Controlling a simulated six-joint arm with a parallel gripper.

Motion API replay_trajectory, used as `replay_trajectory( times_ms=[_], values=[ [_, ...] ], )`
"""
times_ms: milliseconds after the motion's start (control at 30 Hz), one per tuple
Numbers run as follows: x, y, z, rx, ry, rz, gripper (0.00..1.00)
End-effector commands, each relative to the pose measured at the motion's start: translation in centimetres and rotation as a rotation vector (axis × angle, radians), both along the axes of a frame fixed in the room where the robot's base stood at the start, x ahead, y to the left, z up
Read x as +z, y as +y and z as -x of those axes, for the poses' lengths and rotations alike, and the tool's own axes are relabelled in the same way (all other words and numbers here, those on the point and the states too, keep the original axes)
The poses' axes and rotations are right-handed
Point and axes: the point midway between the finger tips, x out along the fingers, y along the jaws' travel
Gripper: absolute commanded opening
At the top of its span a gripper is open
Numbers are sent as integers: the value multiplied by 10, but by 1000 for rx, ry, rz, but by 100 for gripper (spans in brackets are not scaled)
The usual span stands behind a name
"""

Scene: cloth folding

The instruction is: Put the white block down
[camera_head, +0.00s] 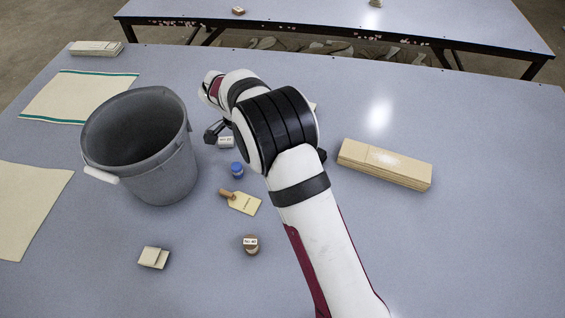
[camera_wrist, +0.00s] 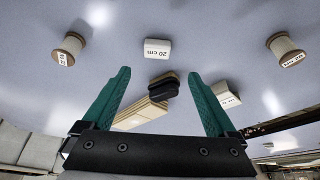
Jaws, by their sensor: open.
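In the wrist view, my gripper (camera_wrist: 160,75) is open, its two teal fingers spread wide. A white block (camera_wrist: 157,49) marked "20 cm" shows past the fingertips, between them in the picture; neither finger visibly touches it. A second white block (camera_wrist: 225,93) with a label is partly behind the right finger. In the head view, a small white labelled block (camera_head: 226,142) lies on the table beside the dark end of my arm. I cannot tell which of the two it is. My fingers are mostly hidden there by my arm.
A grey bucket (camera_head: 165,180) stands left of my arm. A blue item (camera_head: 237,170), a tag (camera_head: 245,203), a spool (camera_head: 251,243) and a beige block (camera_head: 153,258) lie nearby. A wooden stack (camera_head: 385,164) lies right; cloths (camera_head: 30,205) lie left. The front right is clear.

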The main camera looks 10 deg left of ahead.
Motion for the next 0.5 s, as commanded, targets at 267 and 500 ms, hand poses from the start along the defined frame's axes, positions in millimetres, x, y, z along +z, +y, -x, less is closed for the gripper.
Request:
replay_trajectory(
  times_ms=[267, 500],
  values=[
    [-43, -18, -5, -1, 3, 0, 92],
    [-79, -35, -8, -2, 1, -1, 92]
  ],
)
